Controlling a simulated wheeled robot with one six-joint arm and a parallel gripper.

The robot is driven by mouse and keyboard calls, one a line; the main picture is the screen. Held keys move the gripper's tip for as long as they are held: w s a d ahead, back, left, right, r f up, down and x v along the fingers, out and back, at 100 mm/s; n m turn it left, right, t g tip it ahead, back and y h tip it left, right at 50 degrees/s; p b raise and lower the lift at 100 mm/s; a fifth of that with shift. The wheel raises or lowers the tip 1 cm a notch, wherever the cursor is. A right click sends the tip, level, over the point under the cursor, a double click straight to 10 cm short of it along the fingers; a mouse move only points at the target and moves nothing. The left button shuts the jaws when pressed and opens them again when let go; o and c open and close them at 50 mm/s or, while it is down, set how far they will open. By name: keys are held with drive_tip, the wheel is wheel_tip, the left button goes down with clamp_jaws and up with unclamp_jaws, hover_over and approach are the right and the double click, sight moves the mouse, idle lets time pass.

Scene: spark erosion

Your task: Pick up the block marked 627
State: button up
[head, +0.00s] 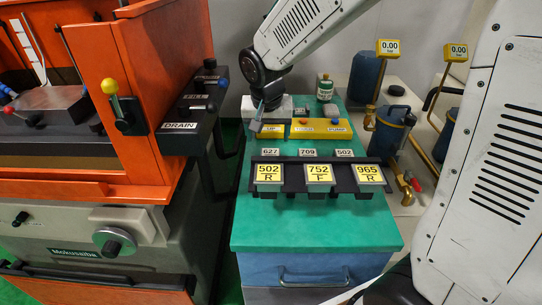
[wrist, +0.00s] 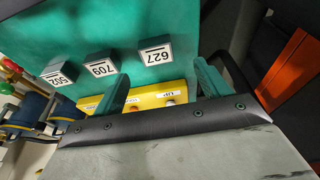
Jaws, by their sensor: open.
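The block marked 627 (head: 269,153) is a small block with a white face, lying on the green top behind the black rack, at the left of a row of three. In the wrist view this block (wrist: 154,52) appears upside down, ahead of and roughly between the fingertips, apart from them. My gripper (head: 259,109) is over the left end of the yellow button panel, farther back than the block. In the wrist view its two green fingers (wrist: 162,78) are spread, with nothing between them.
Blocks 709 (head: 307,153) and 502 (head: 344,153) share the row. The black rack (head: 293,179) with yellow plates 502 R, 752 F and 965 R stands in front. The yellow panel (head: 288,131) and a small bottle (head: 325,88) are behind. The front of the green top (head: 315,228) is clear.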

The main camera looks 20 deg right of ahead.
sight(270, 152)
drive_tip(key=x, duration=0.7)
drive_tip(key=shift+w+d+f, duration=0.1)
drive_tip(key=shift+d+f, duration=0.15)
drive_tip(key=shift+d, duration=0.15)
drive_tip(key=shift+r, duration=0.1)
drive_tip(key=c, duration=1.4)
